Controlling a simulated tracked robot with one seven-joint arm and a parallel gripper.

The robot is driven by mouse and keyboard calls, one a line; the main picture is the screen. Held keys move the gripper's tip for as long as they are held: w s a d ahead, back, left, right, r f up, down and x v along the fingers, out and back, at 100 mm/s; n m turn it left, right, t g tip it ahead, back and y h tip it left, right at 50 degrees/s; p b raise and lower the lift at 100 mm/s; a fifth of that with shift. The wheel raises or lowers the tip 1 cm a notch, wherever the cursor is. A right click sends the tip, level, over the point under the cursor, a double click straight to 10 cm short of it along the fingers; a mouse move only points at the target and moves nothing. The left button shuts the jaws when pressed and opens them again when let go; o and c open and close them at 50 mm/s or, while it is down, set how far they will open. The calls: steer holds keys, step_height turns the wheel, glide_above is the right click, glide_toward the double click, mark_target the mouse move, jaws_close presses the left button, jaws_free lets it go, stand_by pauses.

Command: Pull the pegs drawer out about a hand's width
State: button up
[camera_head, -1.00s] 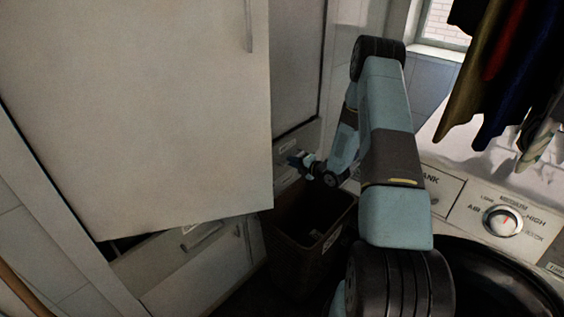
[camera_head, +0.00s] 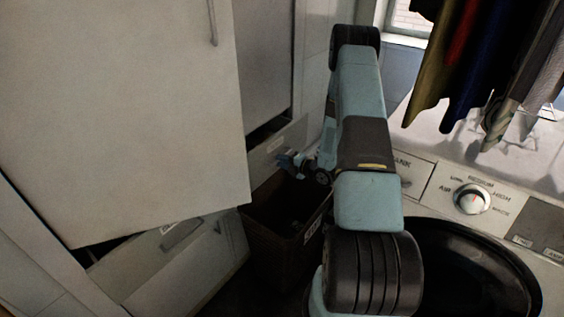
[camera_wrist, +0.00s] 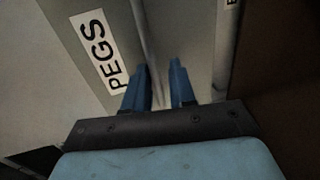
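The pegs drawer (camera_head: 262,156) is a grey front low in the cabinet, behind the bin. Its white PEGS label (camera_wrist: 97,50) shows large in the wrist view. A dark gap shows above the drawer front in the head view, so it stands out a little. A slim bar handle (camera_wrist: 143,25) runs between the blue fingers of my gripper (camera_wrist: 160,72). In the head view my gripper (camera_head: 288,160) is small and at the drawer front.
A brown bin (camera_head: 275,240) stands just below my gripper. A large pale cabinet door (camera_head: 120,110) hangs open at left, above another drawer with a handle (camera_head: 182,233). A machine with a dial (camera_head: 472,199) is at right, below hanging clothes (camera_head: 480,65).

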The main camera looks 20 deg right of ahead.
steer(key=shift+o, duration=0.7)
steer(key=shift+r, duration=0.1)
steer(key=v, duration=0.7)
steer(key=shift+s, duration=0.15)
steer(key=shift+d, duration=0.15)
